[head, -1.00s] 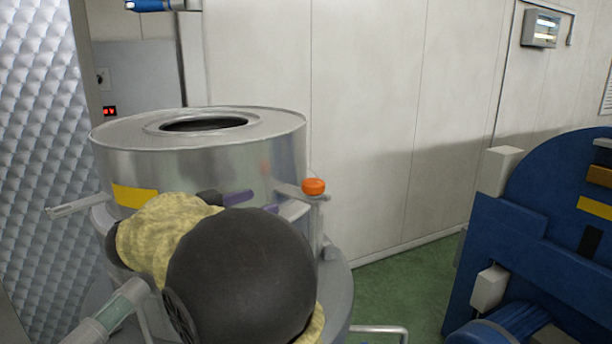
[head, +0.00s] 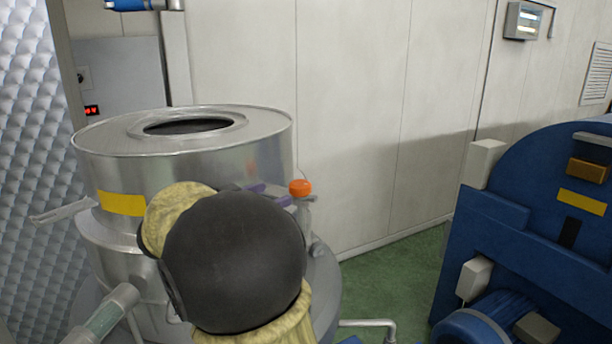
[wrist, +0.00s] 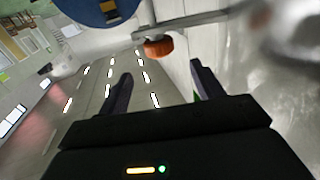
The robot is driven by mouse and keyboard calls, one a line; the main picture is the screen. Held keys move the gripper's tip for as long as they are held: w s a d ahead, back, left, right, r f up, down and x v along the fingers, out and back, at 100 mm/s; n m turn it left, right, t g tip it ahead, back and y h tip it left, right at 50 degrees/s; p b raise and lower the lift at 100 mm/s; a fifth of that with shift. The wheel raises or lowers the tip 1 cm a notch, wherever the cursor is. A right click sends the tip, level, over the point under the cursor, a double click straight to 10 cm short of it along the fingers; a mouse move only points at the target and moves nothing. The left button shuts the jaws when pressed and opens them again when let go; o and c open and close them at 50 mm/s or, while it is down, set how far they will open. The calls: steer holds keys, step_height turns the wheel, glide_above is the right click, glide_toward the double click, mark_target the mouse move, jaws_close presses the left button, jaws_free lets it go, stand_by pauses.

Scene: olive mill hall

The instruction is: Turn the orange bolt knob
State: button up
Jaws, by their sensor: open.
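The orange bolt knob (head: 300,187) is a small rounded cap on a metal bracket at the right side of the steel drum (head: 110,172). My gripper (head: 274,194) is just left of the knob in the head view, its purple fingers partly hidden behind my dark arm joint. In the wrist view the orange knob (wrist: 158,47) lies beyond the tips of my gripper (wrist: 160,78), between the lines of the two fingers. The fingers are spread, with nothing between them, and appear apart from the knob.
A blue machine (head: 520,215) stands at the right. A pale panelled wall (head: 350,110) is behind the drum. A bent metal handle (head: 370,323) sticks out low, right of the drum.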

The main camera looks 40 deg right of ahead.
mark_target(308, 181)
steer(key=d+p, duration=0.2)
steer(key=d, duration=0.3)
steer(key=d+p, duration=0.1)
steer(key=d, duration=0.4)
steer(key=shift+w+d+r+p, duration=0.1)
steer(key=shift+w+p, duration=0.1)
steer(key=shift+p, duration=0.2)
steer(key=shift+d, duration=0.45)
steer(key=shift+c, duration=0.3)
steer(key=c, duration=0.9)
